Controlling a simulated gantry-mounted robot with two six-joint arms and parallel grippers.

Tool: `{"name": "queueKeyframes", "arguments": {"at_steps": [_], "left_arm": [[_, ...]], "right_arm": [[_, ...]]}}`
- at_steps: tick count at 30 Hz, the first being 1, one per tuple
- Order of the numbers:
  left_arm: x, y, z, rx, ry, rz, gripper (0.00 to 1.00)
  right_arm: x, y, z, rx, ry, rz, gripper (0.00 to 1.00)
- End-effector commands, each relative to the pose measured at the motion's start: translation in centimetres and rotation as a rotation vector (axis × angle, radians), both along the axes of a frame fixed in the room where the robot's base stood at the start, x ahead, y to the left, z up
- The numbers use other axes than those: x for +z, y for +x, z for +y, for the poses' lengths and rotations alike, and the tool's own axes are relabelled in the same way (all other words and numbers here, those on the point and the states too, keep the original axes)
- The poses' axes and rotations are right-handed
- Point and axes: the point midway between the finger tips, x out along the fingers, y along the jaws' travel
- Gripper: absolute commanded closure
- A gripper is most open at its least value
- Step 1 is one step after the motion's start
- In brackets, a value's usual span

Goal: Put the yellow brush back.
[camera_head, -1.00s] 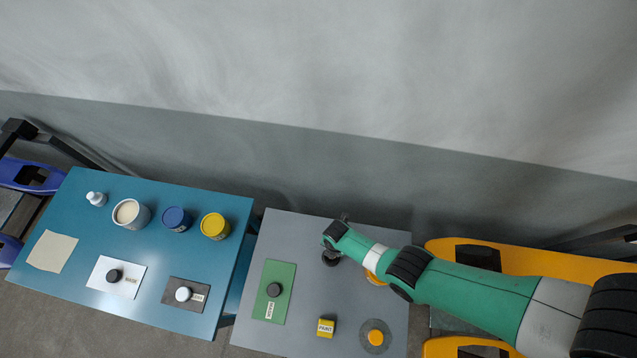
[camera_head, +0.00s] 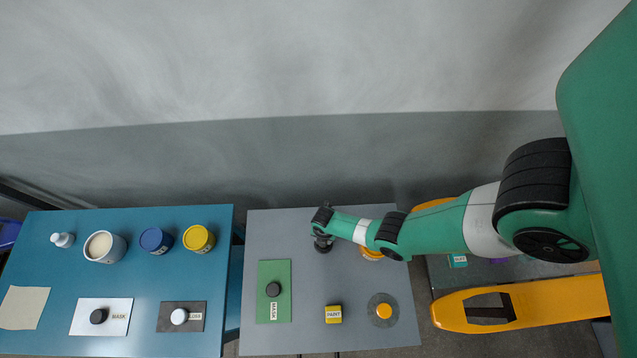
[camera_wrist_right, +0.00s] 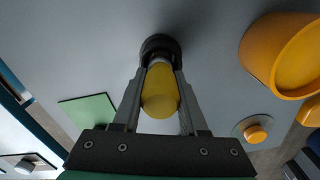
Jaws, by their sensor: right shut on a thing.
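My right gripper (camera_wrist_right: 160,80) is shut on the yellow brush (camera_wrist_right: 160,95). The brush's rounded yellow handle lies between the fingers in the right wrist view. A dark round piece (camera_wrist_right: 160,47) shows at the far end of the brush; I cannot tell whether it is the brush's head or a holder around it. In the head view the dark piece (camera_head: 323,246) is under my right wrist, over the back of the grey table (camera_head: 345,275). The arm hides most of the brush there. My left gripper is not in view.
A yellow pot (camera_wrist_right: 285,55) stands close right of the gripper. The grey table also bears a green card (camera_head: 273,305) with a dark knob, a yellow block (camera_head: 333,314) and a grey disc (camera_head: 372,308). Several pots stand on the blue table (camera_head: 140,275) at left.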

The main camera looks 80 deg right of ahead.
Motion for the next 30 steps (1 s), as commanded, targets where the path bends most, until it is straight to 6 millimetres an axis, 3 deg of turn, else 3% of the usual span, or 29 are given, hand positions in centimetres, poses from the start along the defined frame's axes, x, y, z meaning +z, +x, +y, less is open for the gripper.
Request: {"name": "queueKeyframes", "arguments": {"at_steps": [1, 11, 12, 16, 25, 30], "left_arm": [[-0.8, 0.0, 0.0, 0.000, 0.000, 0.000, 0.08], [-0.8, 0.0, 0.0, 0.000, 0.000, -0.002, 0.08], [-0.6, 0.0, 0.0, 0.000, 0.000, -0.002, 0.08], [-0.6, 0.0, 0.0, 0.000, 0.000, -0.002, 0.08], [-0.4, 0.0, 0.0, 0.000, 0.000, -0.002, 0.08], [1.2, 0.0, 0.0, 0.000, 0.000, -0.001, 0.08]], "right_arm": [[-0.8, 0.0, 0.0, -0.001, 0.000, 0.000, 1.00], [-0.8, 0.0, 0.0, 0.000, 0.000, 0.000, 1.00], [-0.7, 0.0, 0.0, 0.000, 0.000, 0.000, 0.52], [-0.6, 0.0, 0.0, 0.000, 0.000, 0.000, 0.29], [-0.5, 0.0, 0.0, 0.000, 0.000, 0.000, 0.28], [1.2, 0.1, 0.0, 0.002, 0.000, 0.000, 0.28]]}}
